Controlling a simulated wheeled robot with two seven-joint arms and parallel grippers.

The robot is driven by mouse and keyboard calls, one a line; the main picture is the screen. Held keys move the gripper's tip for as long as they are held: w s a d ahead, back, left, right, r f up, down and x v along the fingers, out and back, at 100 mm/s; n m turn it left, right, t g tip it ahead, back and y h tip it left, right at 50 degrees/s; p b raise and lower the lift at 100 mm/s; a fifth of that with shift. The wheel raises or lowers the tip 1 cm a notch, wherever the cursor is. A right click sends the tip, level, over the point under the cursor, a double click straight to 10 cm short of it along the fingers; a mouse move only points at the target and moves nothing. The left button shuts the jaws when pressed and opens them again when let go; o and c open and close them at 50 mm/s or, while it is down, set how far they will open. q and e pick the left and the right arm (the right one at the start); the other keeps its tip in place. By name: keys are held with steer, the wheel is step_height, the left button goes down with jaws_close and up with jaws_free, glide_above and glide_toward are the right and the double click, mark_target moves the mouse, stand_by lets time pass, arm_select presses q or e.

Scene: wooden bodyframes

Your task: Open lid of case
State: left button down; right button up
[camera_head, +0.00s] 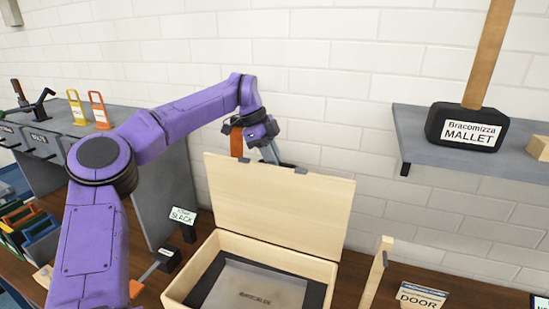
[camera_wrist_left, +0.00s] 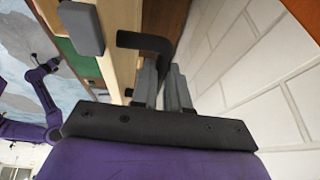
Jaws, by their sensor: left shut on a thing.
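The pale wooden case (camera_head: 318,268) stands on the brown bench with its lid (camera_head: 280,205) raised nearly upright at the back. A dark panel with a grey sheet (camera_head: 255,285) lies inside. My left gripper (camera_head: 270,155) is behind the lid's top edge, its fingertips partly hidden. In the left wrist view its fingers (camera_wrist_left: 165,88) are shut at a black bent handle (camera_wrist_left: 145,42) beside the wooden lid. A grey latch (camera_wrist_left: 82,27) sits on the lid's edge. A purple arm shows at the left of that view, but its gripper cannot be made out.
A white brick wall (camera_head: 330,80) is close behind the lid. A shelf (camera_head: 425,150) with a mallet (camera_head: 465,125) is at the right. A wooden post (camera_head: 376,275) and a door card (camera_head: 420,296) are right of the case. A grey tool rack (camera_head: 165,185) stands at the left.

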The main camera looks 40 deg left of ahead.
arm_select(q)
steer(key=shift+f, duration=0.5)
steer(key=c, duration=1.2)
jaws_free()
steer(key=shift+c, duration=0.2)
steer(key=shift+o, duration=0.6)
steer(key=shift+w+a+f, duration=0.2)
steer(key=shift+w, duration=0.35)
steer(key=shift+s+d+r, duration=0.15)
steer(key=shift+s+r, duration=0.15)
steer(key=shift+r, duration=0.1)
steer(key=v, duration=1)
steer(key=shift+r, duration=0.2)
